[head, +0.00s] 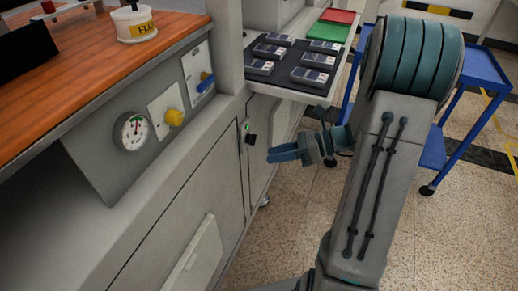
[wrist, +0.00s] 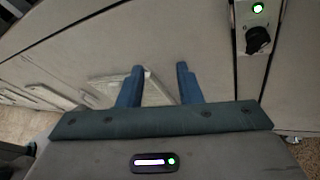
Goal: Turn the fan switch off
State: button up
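A small switch plate with a black rotary knob (head: 251,139) and a lit green lamp (head: 247,126) is on the grey cabinet front; I take it to be the fan switch. In the wrist view the knob (wrist: 258,40) is at the upper right, with its green lamp (wrist: 258,8) glowing above it. My gripper (head: 272,154) is in front of the cabinet, a little to the right of and below the knob in the head view. In the wrist view its two blue fingers (wrist: 159,76) are apart with nothing between them, and the knob is to their right.
A dial gauge (head: 131,131), a yellow knob (head: 175,117) and a blue lever (head: 206,82) are on the sloped panel at left. A dark mat (head: 272,76) with several devices lies above the switch. A blue cart (head: 487,68) stands at right. The floor (head: 290,215) is clear.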

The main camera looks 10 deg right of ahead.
jog(key=w+d+f+m+t+b, duration=0.3)
jog(key=w+d+f+m+t, duration=0.2)
jog(key=d+f+m+t, duration=0.3)
jog(key=m+b, duration=0.1)
jog(key=b, duration=0.1)
send_near(255, 141)
jog(key=shift+g+y, duration=0.3)
jog(key=x, duration=0.8)
jog(key=shift+w+d+f, duration=0.1)
jog(key=shift+w+f, duration=0.1)
jog(key=shift+w, duration=0.25)
jog(key=shift+c, duration=0.3)
grip_shut()
